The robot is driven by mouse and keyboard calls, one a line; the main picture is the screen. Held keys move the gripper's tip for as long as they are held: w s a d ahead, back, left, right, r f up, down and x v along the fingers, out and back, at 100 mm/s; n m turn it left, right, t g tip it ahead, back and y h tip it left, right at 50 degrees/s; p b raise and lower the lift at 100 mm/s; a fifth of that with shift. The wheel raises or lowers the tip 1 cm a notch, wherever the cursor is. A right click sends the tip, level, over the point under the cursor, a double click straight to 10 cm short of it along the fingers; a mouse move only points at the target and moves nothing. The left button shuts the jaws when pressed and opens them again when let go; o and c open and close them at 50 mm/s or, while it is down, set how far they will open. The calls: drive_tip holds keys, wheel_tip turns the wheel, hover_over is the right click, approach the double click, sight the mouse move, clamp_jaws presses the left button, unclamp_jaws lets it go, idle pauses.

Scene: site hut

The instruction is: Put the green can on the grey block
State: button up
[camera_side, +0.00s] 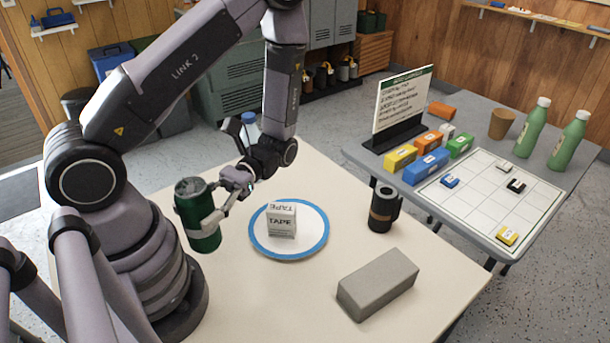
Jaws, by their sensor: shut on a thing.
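The green can (199,221) is a dark green cylinder with a grey top, at the left of the table near my arm's base. My gripper (213,208) is shut on it from the right side, and the can is upright. The can appears to be held above the table, but its exact height cannot be told. The grey block (378,284) is a long plain brick lying flat near the table's front right edge. It is apart from the can, and its top is bare.
A blue-rimmed white plate (308,241) carrying a white TAPE box (281,221) lies between the can and the block. A black mug-like container (382,208) stands behind the block. A bottle (249,128) stands behind my gripper. A grey side table (462,131) is at right.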

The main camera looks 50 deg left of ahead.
drive_tip(key=w+d+r+n+t+h, duration=0.2)
drive_tip(key=w+d+n+t+h, duration=0.3)
drive_tip(key=d+n+t+h, duration=0.3)
drive_tip(key=n+t+h, duration=0.4)
drive_tip(key=n+t, duration=0.2)
drive_tip(key=t, duration=0.3)
hover_over(380, 275)
drive_tip(key=shift+f, duration=6.65)
drive_tip(key=shift+f, duration=0.15)
drive_tip(key=o, duration=0.8)
